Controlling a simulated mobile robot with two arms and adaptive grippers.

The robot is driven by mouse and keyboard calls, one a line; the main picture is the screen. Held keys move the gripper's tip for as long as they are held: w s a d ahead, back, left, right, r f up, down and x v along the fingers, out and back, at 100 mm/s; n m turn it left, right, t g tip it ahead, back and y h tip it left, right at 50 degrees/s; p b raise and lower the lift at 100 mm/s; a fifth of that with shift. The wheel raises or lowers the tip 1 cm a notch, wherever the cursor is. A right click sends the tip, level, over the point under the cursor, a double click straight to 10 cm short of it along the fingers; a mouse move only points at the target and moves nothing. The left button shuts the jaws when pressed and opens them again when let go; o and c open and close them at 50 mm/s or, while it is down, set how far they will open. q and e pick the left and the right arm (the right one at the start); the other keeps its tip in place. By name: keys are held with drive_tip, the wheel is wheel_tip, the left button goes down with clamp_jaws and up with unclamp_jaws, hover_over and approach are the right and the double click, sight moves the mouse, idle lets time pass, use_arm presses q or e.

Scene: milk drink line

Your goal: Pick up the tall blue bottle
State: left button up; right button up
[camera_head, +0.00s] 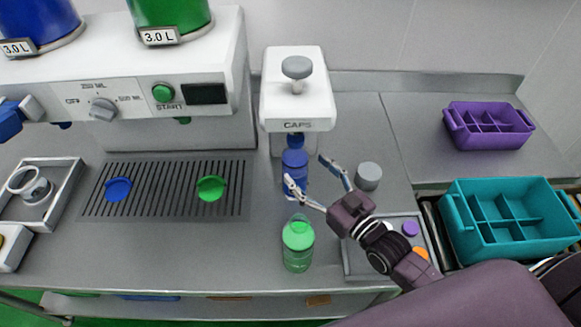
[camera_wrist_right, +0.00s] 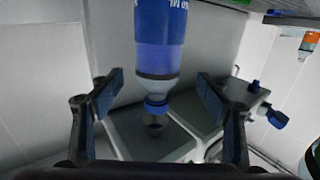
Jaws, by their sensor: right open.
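The tall blue bottle (camera_head: 294,163) stands upright on the counter, just in front of the white CAPS dispenser (camera_head: 298,100). My right gripper (camera_head: 305,170) is open, with its fingers spread toward the bottle from the right and front. In the right wrist view, the blue bottle (camera_wrist_right: 160,45) appears upside down, between the two open fingers (camera_wrist_right: 160,88) and not visibly touching either. Its blue neck end points down in that picture. My left gripper is not in view.
A green bottle (camera_head: 298,247) stands in front, close to my right gripper. A grey round piece (camera_head: 368,176) and a tray (camera_head: 357,262) of coloured caps are to the right. Purple (camera_head: 487,141) and teal (camera_head: 530,241) crates stand further right. The filling machine (camera_head: 218,62) is at left.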

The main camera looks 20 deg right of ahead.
sight(294, 156)
drive_tip(key=shift+r+p+x, duration=0.2)
drive_tip(key=shift+p+x, duration=0.25)
drive_tip(key=shift+x, duration=0.4)
drive_tip(key=x, duration=0.2)
drive_tip(key=p+x, duration=0.1)
drive_tip(key=x, duration=0.1)
drive_tip(key=shift+w+f, duration=0.1)
drive_tip(key=shift+f, duration=0.15)
drive_tip(key=shift+w+f, duration=0.1)
drive_tip(key=shift+w, duration=0.05)
drive_tip(key=shift+c, duration=0.3)
drive_tip(key=c, duration=0.8)
clamp_jaws()
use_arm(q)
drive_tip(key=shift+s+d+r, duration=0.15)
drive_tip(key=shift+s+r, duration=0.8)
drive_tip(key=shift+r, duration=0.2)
